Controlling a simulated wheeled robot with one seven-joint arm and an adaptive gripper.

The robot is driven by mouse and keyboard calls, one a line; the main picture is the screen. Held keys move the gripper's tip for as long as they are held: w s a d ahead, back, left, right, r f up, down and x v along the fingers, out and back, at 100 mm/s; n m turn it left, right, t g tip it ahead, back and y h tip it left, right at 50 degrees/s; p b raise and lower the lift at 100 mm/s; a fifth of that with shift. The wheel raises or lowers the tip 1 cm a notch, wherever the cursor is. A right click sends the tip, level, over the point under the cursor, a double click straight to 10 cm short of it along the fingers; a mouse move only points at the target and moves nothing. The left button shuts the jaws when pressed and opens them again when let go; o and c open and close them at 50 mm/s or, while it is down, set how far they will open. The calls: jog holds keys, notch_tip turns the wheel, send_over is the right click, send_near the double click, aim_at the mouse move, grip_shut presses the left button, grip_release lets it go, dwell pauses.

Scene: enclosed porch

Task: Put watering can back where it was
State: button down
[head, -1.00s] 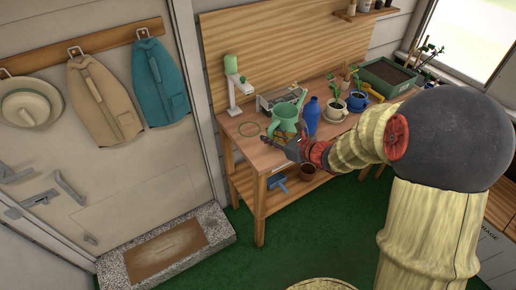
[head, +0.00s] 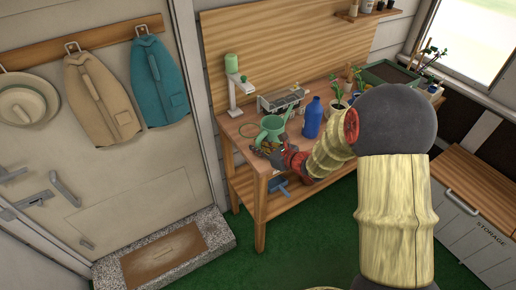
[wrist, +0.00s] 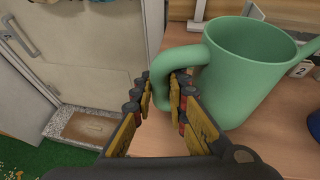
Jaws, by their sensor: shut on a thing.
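The green watering can (head: 272,130) is at the left end of the wooden workbench (head: 243,146). In the wrist view the can (wrist: 245,75) fills the upper right, with its open top and curved handle showing. My gripper (wrist: 162,88) is shut on the handle, one finger on each side of it. In the head view my gripper (head: 268,151) is at the can's near side, partly hiding its lower part. I cannot tell whether the can's base touches the bench. A thin green ring outline (head: 249,130) lies on the bench just left of the can.
A blue bottle (head: 312,118) stands right of the can. A grey device (head: 280,100) is behind it, and a white stand with a green top (head: 233,88) is at the back left. Potted plants (head: 337,106) are farther right. The door (head: 105,190) is left of the bench.

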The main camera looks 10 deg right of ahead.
jog(key=c, duration=2.2)
grip_release()
jog(key=shift+f, duration=0.15)
jog(key=shift+c, duration=0.2)
jog(key=o, duration=0.5)
